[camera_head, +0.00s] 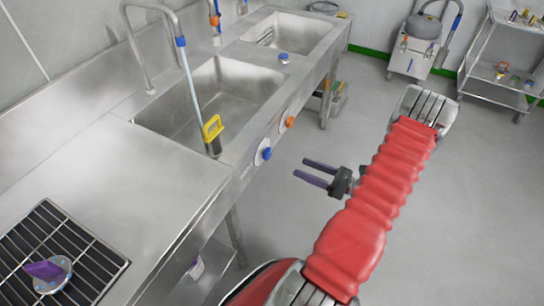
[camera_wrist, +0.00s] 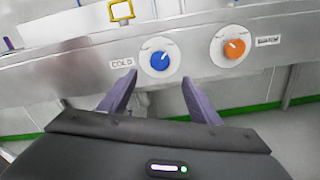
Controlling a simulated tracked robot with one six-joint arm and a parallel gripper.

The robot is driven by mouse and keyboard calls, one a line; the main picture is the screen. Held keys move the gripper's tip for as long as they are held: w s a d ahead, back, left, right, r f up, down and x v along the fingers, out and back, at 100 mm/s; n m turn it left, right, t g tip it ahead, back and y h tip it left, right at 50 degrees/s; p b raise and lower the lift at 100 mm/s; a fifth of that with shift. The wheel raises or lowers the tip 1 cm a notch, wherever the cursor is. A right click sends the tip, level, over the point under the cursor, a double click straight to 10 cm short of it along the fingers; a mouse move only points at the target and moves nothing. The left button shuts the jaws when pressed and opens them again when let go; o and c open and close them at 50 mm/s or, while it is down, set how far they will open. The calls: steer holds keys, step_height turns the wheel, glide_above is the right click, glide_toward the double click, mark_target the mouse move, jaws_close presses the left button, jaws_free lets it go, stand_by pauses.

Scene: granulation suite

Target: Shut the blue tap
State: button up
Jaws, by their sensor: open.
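The blue tap (camera_head: 263,153) is a round knob on the front panel of the steel sink unit. In the wrist view the blue tap (camera_wrist: 161,61) sits on a white disc, with a "COLD" label at its left. A light mark on the knob points up and to the right. My gripper (camera_head: 311,171) is open and empty, in front of the panel and apart from it. In the wrist view its two purple fingers (camera_wrist: 157,97) spread on either side below the knob. Nothing hides the knob.
An orange tap (camera_wrist: 234,49) with a second label is on the same panel, right of the blue one. A purple-handled item (camera_head: 48,272) lies on the black drain grid.

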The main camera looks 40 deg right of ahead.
mark_target(269, 155)
steer(key=x, duration=1.3)
steer(key=shift+w, duration=0.15)
steer(key=shift+c, duration=0.3)
steer(key=c, duration=0.9)
steer(key=shift+a, duration=0.25)
steer(key=shift+c, duration=0.5)
steer(key=shift+d, duration=0.2)
